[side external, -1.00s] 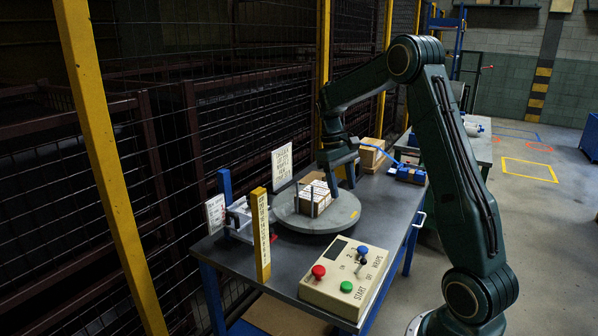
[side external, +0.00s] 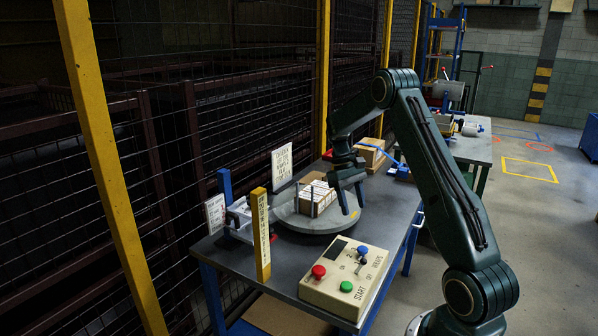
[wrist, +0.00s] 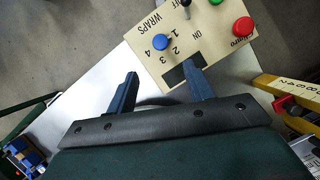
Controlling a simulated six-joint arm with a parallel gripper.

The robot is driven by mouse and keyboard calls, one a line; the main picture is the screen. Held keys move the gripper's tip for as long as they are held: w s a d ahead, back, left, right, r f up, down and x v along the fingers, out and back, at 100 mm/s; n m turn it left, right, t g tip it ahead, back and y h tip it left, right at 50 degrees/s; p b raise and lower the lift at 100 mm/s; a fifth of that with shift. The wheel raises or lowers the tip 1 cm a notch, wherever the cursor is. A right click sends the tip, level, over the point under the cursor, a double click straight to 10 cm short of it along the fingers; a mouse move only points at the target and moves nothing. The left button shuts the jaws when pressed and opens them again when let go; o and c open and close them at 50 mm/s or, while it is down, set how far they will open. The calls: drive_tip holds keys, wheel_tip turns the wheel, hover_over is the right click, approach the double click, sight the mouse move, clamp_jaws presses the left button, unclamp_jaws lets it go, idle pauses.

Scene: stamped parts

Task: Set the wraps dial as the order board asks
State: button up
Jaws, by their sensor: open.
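The wraps dial (side external: 362,250) is a blue knob on the beige control panel (side external: 325,288); in the wrist view the dial (wrist: 161,41) has the numbers 1 to 4 around it and the word WRAPS beside it. I cannot tell surely which number it points to. My gripper (side external: 352,207) is open and empty, above the near-right side of the turntable and behind the panel. In the wrist view its fingers (wrist: 160,74) are spread, just below the dial in the picture. A white board with lettering (side external: 282,163) stands behind the turntable; its text is too small to read.
The panel has a red button (side external: 318,271), a green button (side external: 346,286), a dark display and a black switch (wrist: 184,3). Boxes sit on the round turntable (side external: 312,222). A yellow scale post (side external: 261,235) and a smaller white sign (side external: 215,213) stand at the left.

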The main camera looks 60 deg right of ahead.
sight(363, 248)
drive_tip(key=x, duration=1.2)
drive_tip(key=shift+f, duration=0.25)
drive_tip(key=shift+c, duration=0.2)
drive_tip(key=c, duration=0.9)
